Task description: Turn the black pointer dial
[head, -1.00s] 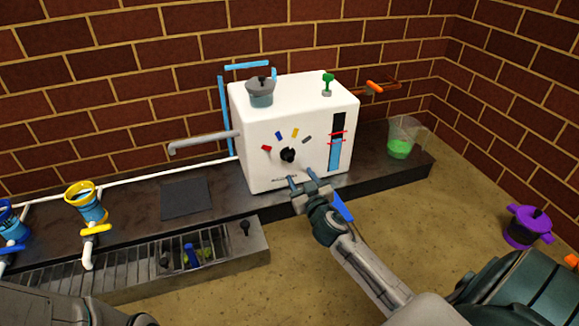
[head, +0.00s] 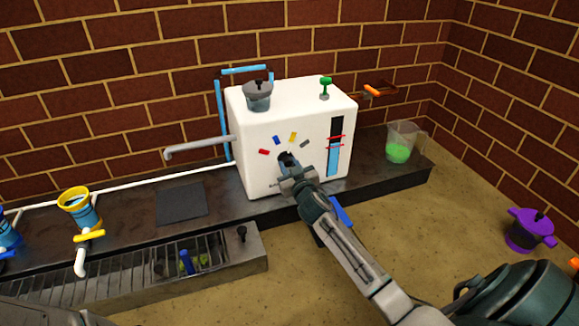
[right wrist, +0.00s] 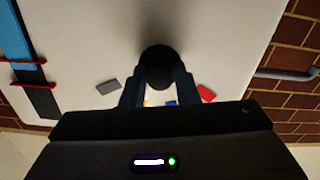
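The black pointer dial (right wrist: 158,68) is on the front of a white box-shaped machine (head: 262,178), among red, blue, yellow and grey marks. In the head view my right gripper (head: 290,163) is at the dial and hides much of it. In the right wrist view its two fingers (right wrist: 160,84) stand apart, one on each side of the dial. Whether they touch it is hard to tell. Which way the pointer faces is not clear. My left gripper is not in view; only part of my left arm shows at the bottom left.
A grey pot (head: 257,98) and a green valve (head: 325,88) are on the machine's top. A grey spout (head: 198,146) sticks out left. A clear beaker with green liquid (head: 399,148) stands right. A purple pot (head: 528,230) is on the floor far right.

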